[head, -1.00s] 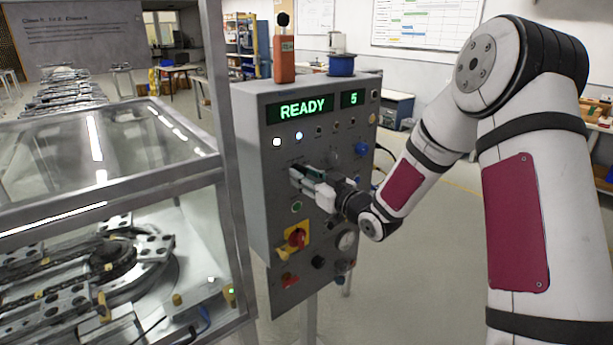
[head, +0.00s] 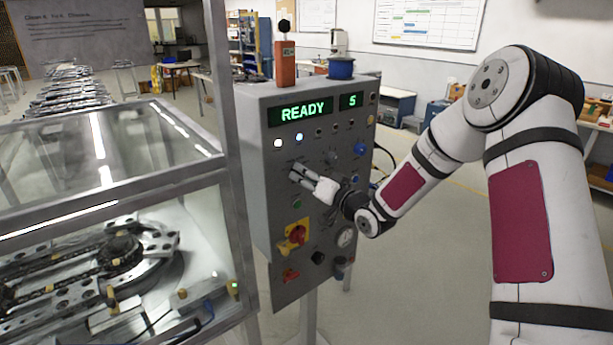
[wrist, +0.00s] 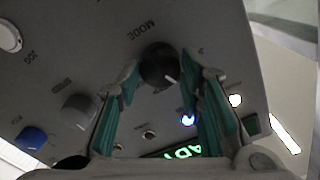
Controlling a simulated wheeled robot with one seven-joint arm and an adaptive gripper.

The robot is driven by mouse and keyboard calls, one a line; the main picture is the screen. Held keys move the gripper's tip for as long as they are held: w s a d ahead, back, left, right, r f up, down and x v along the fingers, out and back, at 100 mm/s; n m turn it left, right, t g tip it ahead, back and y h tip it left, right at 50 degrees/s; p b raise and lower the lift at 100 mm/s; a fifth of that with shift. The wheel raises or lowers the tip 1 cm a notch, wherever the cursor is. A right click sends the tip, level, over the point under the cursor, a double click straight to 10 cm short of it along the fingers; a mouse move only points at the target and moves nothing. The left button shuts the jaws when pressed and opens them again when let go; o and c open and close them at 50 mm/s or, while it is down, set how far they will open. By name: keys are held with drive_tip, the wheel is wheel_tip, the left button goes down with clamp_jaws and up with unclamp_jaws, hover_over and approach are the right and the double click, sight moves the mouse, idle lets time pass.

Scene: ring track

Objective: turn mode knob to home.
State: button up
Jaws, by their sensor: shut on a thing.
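The mode knob (wrist: 159,64) is dark and round with a short white pointer mark, under the printed word MODE in the wrist view. The pointer mark aims to the lower right of that picture. My gripper (wrist: 160,76) has its green-padded fingers on either side of the knob and is shut on it. In the head view my gripper (head: 297,173) is at the left part of the grey control panel (head: 262,185), and its fingers hide the knob. The panel's display (head: 303,111) reads READY, with a 5 in a second window (head: 352,100).
A grey knob (wrist: 78,110) marked SPEED and a blue button (wrist: 31,138) lie near my gripper. A red and yellow switch (head: 297,235) is below it. A glazed machine enclosure (head: 110,220) stands left of the panel. Open floor lies to the right.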

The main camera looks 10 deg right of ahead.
idle(0.4)
drive_tip(key=o, duration=1.2)
drive_tip(key=shift+c, duration=0.2)
drive_tip(key=v, duration=1.2)
